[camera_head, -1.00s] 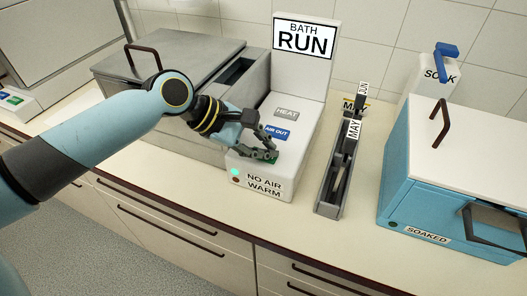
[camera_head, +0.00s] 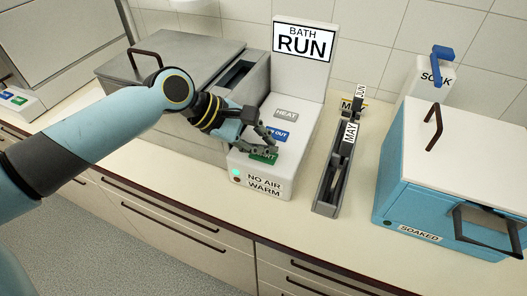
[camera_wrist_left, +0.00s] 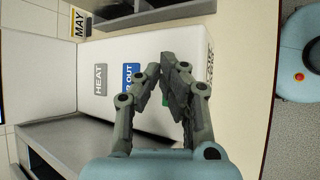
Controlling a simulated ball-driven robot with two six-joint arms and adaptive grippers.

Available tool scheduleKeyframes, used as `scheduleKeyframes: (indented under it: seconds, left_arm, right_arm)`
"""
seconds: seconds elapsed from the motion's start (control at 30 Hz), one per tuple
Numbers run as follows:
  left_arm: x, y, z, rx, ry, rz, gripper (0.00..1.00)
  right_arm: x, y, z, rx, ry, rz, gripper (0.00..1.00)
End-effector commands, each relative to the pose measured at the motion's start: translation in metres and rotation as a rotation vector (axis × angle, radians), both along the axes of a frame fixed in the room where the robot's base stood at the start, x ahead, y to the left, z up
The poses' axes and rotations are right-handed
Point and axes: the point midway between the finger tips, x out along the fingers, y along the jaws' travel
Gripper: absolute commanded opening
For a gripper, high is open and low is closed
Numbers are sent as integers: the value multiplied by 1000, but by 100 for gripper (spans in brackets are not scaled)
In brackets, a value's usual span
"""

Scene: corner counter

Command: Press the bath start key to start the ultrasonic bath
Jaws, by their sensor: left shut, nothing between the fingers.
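The bath start key is green with a partly covered label (camera_head: 264,157) and sits at the front of the white control panel (camera_head: 258,177). A sliver of green shows between the fingers in the left wrist view (camera_wrist_left: 166,101). My left gripper (camera_head: 268,143) is shut and empty. Its fingertips are just above and behind the key, covering part of it; they look apart from it. The bath display (camera_head: 304,40) reads "BATH RUN". The grey ultrasonic bath (camera_head: 170,60) stands left of the panel with its lid down. My right gripper is not in view.
The heat key (camera_head: 286,115) and blue air out key (camera_head: 279,134) lie behind the start key. The panel front reads "NO AIR WARM", with a green light (camera_head: 236,172). A grey rack (camera_head: 328,197) with May and June tags and a blue box (camera_head: 401,199) stand right.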

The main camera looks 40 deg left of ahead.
Motion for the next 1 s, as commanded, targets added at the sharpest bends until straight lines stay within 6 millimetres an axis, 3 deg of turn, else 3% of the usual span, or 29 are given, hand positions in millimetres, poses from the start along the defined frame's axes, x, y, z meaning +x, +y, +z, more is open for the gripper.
scheduleKeyframes:
  seconds: [0.3, 0.5, 1.0]
  left_arm:
    - [0, 0, 29, -1, 0, -1, 0]
    - [0, 0, 46, 0, -1, 0, 0]
    - [0, 0, 47, 0, 0, 0, 0]
  right_arm:
    - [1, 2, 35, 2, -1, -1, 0]
    - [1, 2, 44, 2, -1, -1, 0]
    - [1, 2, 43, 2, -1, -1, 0]
